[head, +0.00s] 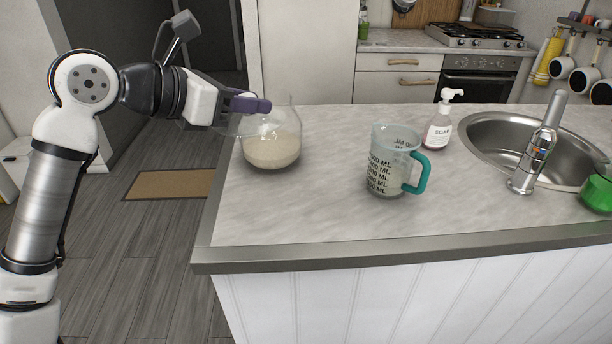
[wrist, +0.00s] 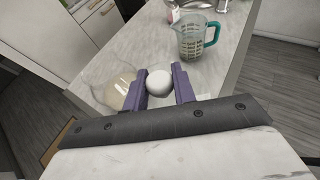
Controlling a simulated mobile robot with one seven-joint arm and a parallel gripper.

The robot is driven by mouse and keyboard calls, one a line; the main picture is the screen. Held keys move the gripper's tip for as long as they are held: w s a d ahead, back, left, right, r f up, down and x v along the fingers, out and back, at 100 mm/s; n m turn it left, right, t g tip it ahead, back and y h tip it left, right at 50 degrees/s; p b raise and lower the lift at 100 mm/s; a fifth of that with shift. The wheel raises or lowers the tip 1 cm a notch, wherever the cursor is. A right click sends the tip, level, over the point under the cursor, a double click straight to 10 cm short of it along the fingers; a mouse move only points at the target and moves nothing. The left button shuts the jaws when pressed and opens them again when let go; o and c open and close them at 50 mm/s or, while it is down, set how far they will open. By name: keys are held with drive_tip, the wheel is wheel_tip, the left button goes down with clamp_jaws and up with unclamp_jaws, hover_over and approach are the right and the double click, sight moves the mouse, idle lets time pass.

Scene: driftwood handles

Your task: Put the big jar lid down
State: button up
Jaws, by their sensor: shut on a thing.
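My gripper (head: 250,103) has purple fingers and is at the left end of the counter, close beside and over the glass jar. In the wrist view my gripper (wrist: 161,80) is shut on the round white knob of the big jar lid (wrist: 159,84). The rest of the lid looks like clear glass and is hard to make out; a faint clear edge shows below my fingers in the head view. The glass jar (head: 271,150) stands upright on the counter, partly filled with something cream-coloured. I cannot tell whether the lid touches the jar.
A measuring cup (head: 390,165) with a teal handle stands right of the jar. A soap bottle (head: 438,125), the sink (head: 480,138) and its tap (head: 537,150) are farther right. The counter (head: 300,215) is clear at the front left, with its edge near the jar.

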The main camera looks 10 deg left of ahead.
sight(261, 218)
wheel_tip(261, 218, down, 20)
drive_tip(key=p, duration=0.3)
drive_tip(key=shift+r+p, duration=0.2)
drive_tip(key=shift+p, duration=0.15)
drive_tip(key=shift+f, duration=0.1)
drive_tip(key=shift+f+b, duration=0.2)
drive_tip(key=shift+b, duration=0.2)
drive_tip(key=o, duration=1)
drive_tip(key=shift+c, duration=0.2)
drive_tip(key=shift+r, duration=0.1)
